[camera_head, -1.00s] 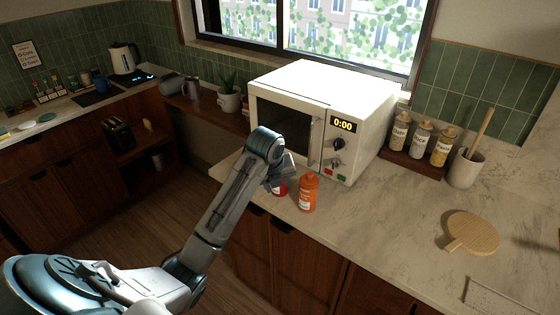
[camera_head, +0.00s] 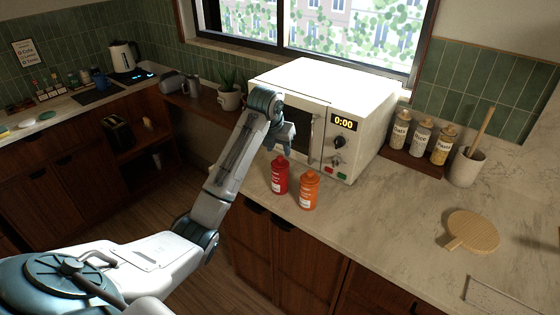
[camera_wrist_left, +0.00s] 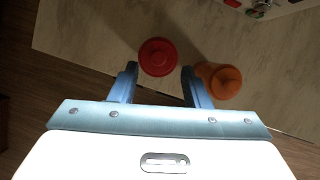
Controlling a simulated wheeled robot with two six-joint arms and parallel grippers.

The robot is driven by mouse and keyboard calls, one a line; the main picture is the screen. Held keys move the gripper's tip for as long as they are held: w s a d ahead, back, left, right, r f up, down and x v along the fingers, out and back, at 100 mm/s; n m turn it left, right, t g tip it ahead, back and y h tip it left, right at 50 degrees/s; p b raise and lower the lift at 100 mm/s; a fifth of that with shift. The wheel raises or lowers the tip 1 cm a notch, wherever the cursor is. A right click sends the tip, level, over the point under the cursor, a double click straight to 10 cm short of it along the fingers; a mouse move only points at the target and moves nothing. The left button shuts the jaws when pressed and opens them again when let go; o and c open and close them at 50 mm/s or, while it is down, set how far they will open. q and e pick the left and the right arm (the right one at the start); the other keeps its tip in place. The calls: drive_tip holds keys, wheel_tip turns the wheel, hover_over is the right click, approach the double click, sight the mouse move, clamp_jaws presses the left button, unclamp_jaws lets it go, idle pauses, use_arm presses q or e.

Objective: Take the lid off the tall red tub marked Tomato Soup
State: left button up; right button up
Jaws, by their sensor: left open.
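The red tub (camera_head: 280,177) stands upright on the counter in front of the microwave, with its red lid on top. Its label is too small to read. In the left wrist view the red lid (camera_wrist_left: 157,57) shows from above, between and just beyond the fingertips. My left gripper (camera_head: 282,140) is open and empty above the red tub, apart from it. In the left wrist view its two blue fingers (camera_wrist_left: 160,72) are spread wide. My right gripper is not in view.
An orange tub (camera_head: 308,190) stands close to the right of the red one; my right-hand finger in the wrist view is near it. The white microwave (camera_head: 350,100) is right behind. The counter (camera_head: 385,225) to the right is mostly clear, with a round wooden board (camera_head: 473,232).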

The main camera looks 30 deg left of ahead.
sight(280, 157)
use_arm(q)
drive_tip(key=p+x, duration=0.2)
drive_tip(key=x, duration=0.2)
drive_tip(key=shift+a+f, duration=0.1)
drive_tip(key=shift+f, duration=0.25)
clamp_jaws()
